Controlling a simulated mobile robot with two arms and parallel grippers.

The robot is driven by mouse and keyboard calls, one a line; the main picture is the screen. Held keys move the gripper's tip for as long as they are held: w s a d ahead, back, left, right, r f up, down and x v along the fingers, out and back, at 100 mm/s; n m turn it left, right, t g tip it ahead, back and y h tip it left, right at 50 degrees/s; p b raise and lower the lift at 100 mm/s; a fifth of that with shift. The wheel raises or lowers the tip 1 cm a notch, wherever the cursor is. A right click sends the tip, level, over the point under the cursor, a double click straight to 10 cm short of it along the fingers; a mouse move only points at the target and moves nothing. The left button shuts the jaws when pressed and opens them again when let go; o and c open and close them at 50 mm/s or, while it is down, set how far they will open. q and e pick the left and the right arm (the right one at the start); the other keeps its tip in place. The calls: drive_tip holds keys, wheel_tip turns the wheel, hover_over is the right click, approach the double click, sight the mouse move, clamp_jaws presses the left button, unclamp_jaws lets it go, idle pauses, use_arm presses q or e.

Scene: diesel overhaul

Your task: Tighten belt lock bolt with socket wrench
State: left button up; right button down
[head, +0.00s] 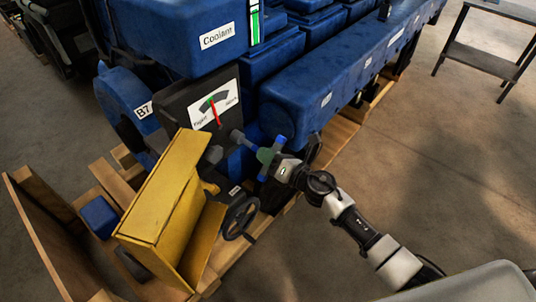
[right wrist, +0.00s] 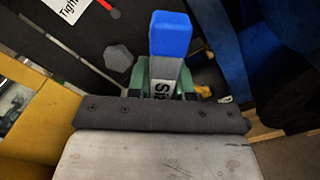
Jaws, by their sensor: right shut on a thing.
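My right gripper (head: 268,156) has green fingers and is shut on the socket wrench, whose blue end (head: 280,141) sticks out above them. A dark grey lobed knob (head: 213,154) is farther left and also shows in the right wrist view (right wrist: 118,57). It may be the belt lock bolt. My left gripper is out of view.
A gauge (head: 214,104) with a red needle is on the black panel. A yellow guard (head: 160,195) stands close left, and a black handwheel (head: 240,218) is below. The blue engine (head: 310,95) rests on wooden pallets. Open floor (head: 455,170) lies to the right.

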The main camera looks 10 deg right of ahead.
drive_tip(key=shift+d, duration=0.1)
drive_tip(key=shift+v, duration=1.7)
drive_tip(key=v, duration=0.6)
drive_tip(key=shift+b, duration=0.45)
